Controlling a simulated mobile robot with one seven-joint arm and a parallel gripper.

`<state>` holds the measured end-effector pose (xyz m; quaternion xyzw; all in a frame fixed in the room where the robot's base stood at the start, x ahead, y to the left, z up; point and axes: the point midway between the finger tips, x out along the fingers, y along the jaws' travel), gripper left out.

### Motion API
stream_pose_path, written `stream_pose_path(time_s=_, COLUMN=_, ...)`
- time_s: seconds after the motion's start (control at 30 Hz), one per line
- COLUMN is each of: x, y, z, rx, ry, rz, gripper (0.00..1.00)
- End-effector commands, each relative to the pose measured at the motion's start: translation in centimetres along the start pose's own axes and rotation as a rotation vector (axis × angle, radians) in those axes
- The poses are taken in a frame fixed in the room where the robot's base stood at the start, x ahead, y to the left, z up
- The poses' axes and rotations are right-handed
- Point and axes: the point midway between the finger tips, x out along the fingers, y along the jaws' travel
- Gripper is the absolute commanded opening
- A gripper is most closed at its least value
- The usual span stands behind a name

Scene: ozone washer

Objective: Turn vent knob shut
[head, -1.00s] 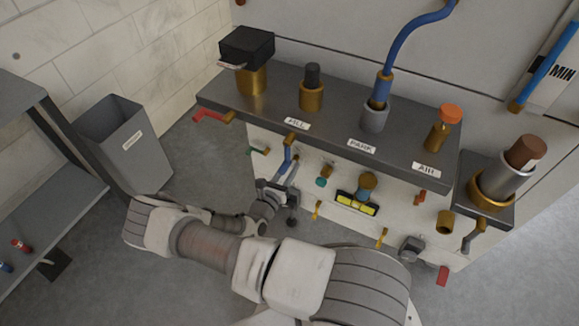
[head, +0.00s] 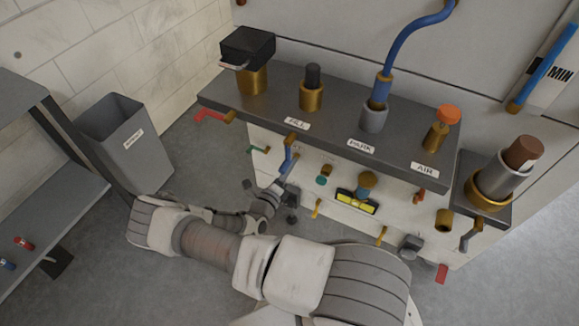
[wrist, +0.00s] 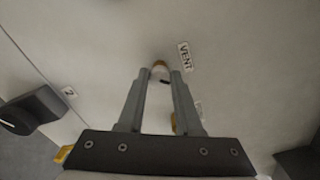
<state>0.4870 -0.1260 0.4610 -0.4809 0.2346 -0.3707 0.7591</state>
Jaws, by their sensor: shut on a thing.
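The fingertips cover part of the knob. In the head view my gripper (head: 286,187) is at the panel's front face, below the blue hose end; the knob cannot be made out there.
A dark knob (wrist: 32,110) sits left, near a label marked 2. In the head view, a grey shelf (head: 340,130) with brass fittings overhangs the panel. A yellow level gauge (head: 357,201) is right of my gripper. A grey bin (head: 125,150) stands left on open floor.

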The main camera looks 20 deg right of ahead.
Motion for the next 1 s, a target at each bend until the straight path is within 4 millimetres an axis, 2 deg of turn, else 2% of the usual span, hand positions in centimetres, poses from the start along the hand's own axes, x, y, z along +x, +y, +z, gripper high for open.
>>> stream_pose_path(time_s=0.6, x=-0.08, y=0.14, z=-0.08, rx=-0.536, ry=0.001, rz=0.002, gripper=0.00)
stream_pose_path(time_s=1.0, x=-0.08, y=0.15, z=-0.08, rx=-0.699, ry=0.001, rz=0.002, gripper=0.00)
